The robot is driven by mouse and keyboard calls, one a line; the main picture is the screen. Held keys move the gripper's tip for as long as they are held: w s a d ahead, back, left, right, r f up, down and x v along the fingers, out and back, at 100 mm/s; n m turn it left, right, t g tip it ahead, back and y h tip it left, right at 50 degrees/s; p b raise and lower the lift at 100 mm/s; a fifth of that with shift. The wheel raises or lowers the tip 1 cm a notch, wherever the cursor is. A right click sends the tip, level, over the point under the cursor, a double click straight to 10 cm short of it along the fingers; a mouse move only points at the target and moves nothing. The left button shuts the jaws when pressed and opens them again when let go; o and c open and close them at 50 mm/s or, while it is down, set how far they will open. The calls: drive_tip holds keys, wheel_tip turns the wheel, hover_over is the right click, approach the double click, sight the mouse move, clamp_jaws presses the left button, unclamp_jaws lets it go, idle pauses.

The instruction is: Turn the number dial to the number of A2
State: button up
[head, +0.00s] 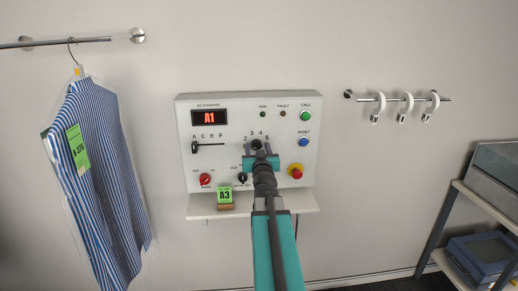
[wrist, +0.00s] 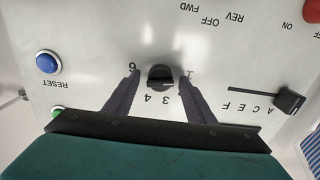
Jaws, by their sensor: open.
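The number dial (wrist: 160,77) is a black round knob on the white panel. Around it the wrist view shows 1, 3, 4 and 6 upside down; my fingers cover other marks. Which number its pointer faces is too small to tell. In the head view the number dial (head: 257,143) is partly hidden by my gripper (head: 261,153). My gripper (wrist: 160,82) is open, with one dark finger on each side of the dial and a gap to it on both sides. The red display (head: 209,118) reads A1. The letter slider knob (head: 194,148) sits at the A end.
On the panel (head: 233,103) are a green CALL button (head: 305,116), a blue RESET button (head: 303,142), a red knob (head: 205,180) and a red-and-yellow stop button (head: 296,171). A green A3 card (head: 225,195) stands on the shelf below. A striped shirt (head: 97,170) hangs left.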

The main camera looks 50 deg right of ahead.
drive_tip(key=c, duration=1)
drive_tip(key=shift+d+r, duration=0.1)
drive_tip(key=shift+d, duration=0.05)
drive_tip(key=shift+f+m, duration=0.2)
drive_tip(key=shift+m, duration=0.2)
drive_tip(key=m, duration=0.4)
drive_tip(key=shift+f+m+p, duration=0.1)
drive_tip(key=shift+m+p, duration=0.25)
drive_tip(key=shift+m, duration=1.15)
